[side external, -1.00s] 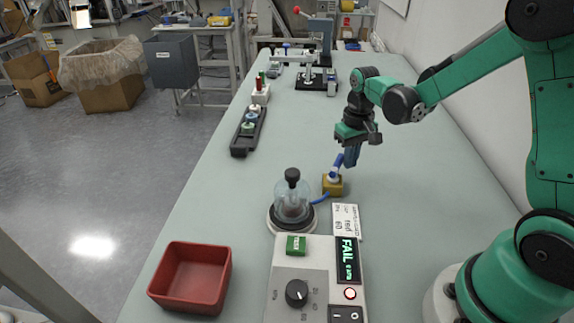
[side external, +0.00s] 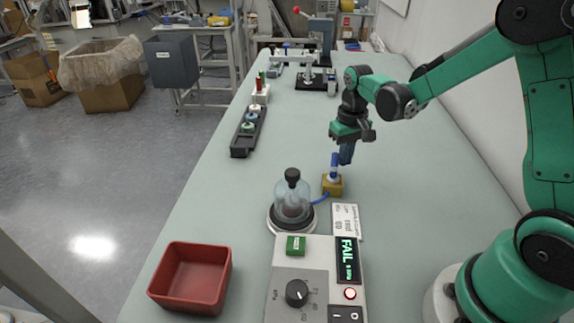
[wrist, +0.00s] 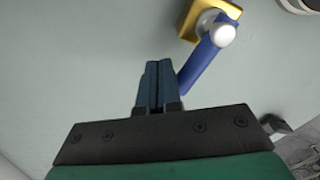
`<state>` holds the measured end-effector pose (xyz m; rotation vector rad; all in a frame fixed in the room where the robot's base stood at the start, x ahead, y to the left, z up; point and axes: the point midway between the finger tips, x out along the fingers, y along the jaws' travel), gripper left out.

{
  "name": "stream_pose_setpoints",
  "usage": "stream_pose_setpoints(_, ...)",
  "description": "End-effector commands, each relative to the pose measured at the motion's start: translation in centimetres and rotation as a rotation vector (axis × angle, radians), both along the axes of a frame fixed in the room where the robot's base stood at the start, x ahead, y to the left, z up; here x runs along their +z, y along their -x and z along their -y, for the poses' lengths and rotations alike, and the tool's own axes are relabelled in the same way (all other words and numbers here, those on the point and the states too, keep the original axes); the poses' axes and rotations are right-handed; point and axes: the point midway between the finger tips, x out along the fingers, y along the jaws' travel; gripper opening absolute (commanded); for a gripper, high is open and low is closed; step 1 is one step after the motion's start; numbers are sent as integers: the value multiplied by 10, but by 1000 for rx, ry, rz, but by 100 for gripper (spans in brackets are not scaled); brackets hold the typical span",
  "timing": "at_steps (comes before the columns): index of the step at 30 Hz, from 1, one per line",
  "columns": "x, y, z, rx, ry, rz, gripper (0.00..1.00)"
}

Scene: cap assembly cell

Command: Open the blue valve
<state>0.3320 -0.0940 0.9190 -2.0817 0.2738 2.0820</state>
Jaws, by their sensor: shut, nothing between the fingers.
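The blue valve has a brass-yellow block (side external: 332,187), a white hub and a blue lever (side external: 335,161). It stands on the bench behind the glass bell jar. In the side view the lever points away from the camera, nearly straight up in the picture. In the wrist view the lever (wrist: 203,66) slants down and left from the white hub (wrist: 223,35). My gripper (side external: 346,160) is shut and empty, its blue fingers pointing down just right of the lever. In the wrist view the fingertips (wrist: 153,70) are beside the lever's free end; I cannot tell whether they touch.
A glass bell jar (side external: 292,197) with a black knob joins the valve by a blue hose. In front are a tester (side external: 315,285) reading FAIL, a label card (side external: 347,222) and a red bin (side external: 190,278). A black tray (side external: 247,131) lies left. The bench right of the valve is clear.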

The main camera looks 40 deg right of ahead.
Motion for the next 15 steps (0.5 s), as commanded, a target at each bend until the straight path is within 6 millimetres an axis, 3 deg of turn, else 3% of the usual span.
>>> stream_pose_setpoints(10,1,-2,0,0,0,0,0)
stream_pose_setpoints(15,11,-2,0,0,0,0,0)
